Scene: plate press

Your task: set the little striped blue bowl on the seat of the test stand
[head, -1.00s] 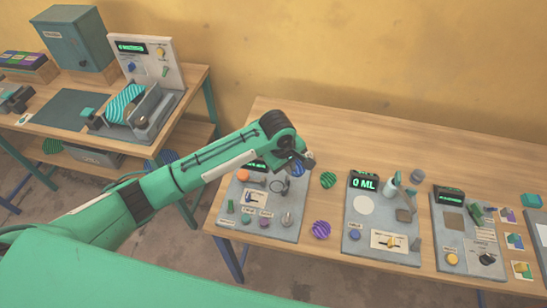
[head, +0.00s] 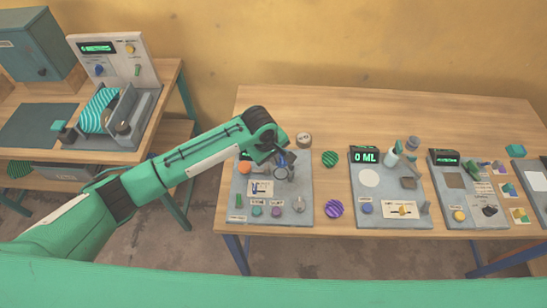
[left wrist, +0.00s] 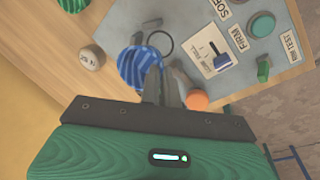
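The little striped blue bowl (left wrist: 135,68) is at the fingertips of my left gripper (left wrist: 160,78) in the left wrist view. The two fingers are close together and appear shut on its rim. In the head view the bowl (head: 291,158) is small and partly hidden by the left gripper (head: 282,160). The test stand (head: 244,206) is a grey panel with buttons. Its seat, a dark ring (head: 281,174), shows just below the gripper; in the left wrist view the ring (left wrist: 170,44) is right beside the bowl. The bowl looks held above the stand, apart from the table. My right gripper is out of view.
An orange ball (head: 245,167) sits on the stand near the fingers. A pale round knob-like object (head: 304,140), a green striped bowl (head: 330,158) and a purple striped bowl (head: 334,209) lie nearby. Other panels (head: 380,213) stand to the right. The table's back is clear.

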